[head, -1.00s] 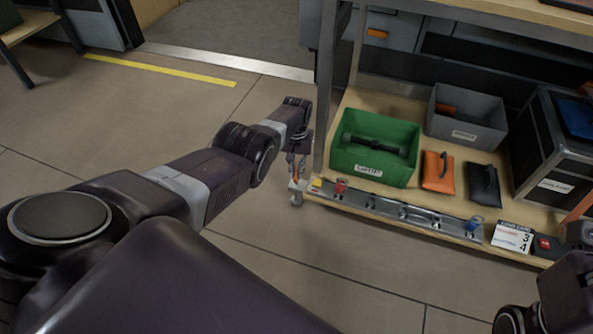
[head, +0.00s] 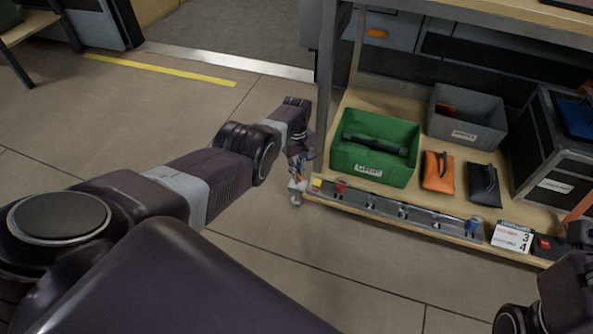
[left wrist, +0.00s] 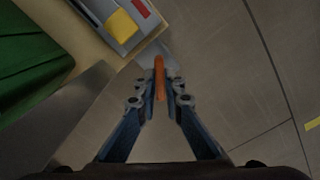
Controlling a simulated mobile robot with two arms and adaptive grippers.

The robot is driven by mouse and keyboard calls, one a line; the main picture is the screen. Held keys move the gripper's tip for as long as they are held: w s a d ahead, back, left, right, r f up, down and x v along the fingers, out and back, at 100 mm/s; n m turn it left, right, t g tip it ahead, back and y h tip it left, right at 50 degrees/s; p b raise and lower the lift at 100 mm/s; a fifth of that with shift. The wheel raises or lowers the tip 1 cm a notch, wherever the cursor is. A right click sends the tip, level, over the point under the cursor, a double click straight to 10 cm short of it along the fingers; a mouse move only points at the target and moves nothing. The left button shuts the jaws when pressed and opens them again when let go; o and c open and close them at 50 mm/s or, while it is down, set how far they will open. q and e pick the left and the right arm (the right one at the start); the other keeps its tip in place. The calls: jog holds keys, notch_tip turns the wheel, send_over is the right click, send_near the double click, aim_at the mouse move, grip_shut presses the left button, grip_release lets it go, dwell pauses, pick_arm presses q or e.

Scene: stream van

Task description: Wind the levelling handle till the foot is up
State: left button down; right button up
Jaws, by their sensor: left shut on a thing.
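The levelling handle is a small orange bar (left wrist: 158,76) at the corner of the low shelf, between the fingertips of my left gripper (left wrist: 160,92). In the head view my left gripper (head: 297,165) reaches down beside the shelf's front left corner, shut on the handle. The foot (head: 296,199) is a small pale and grey part below the handle, close to the floor. I cannot tell whether it touches the floor. In the left wrist view a pale plate (left wrist: 155,54) lies beyond the fingertips. Only links of my right arm show at the lower right; its fingers are not visible.
The low shelf (head: 335,188) carries a grey rail (head: 385,206) with coloured blocks, a green crate (head: 345,170), a grey bin (head: 440,125), an orange pouch (head: 437,178) and a dark pouch (head: 482,188). A table leg (head: 325,90) rises beside my left wrist. The floor in front is clear.

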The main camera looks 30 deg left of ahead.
dwell(0.3)
pick_arm(q)
jog(key=c, duration=2)
grip_release()
jog(key=shift+c, duration=0.2)
jog(key=shift+w+r, duration=0.1)
jog(key=shift+r, duration=0.6)
notch_tip(320, 180, up, 11)
jog(key=shift+f, duration=0.2)
jog(key=shift+f, duration=0.1)
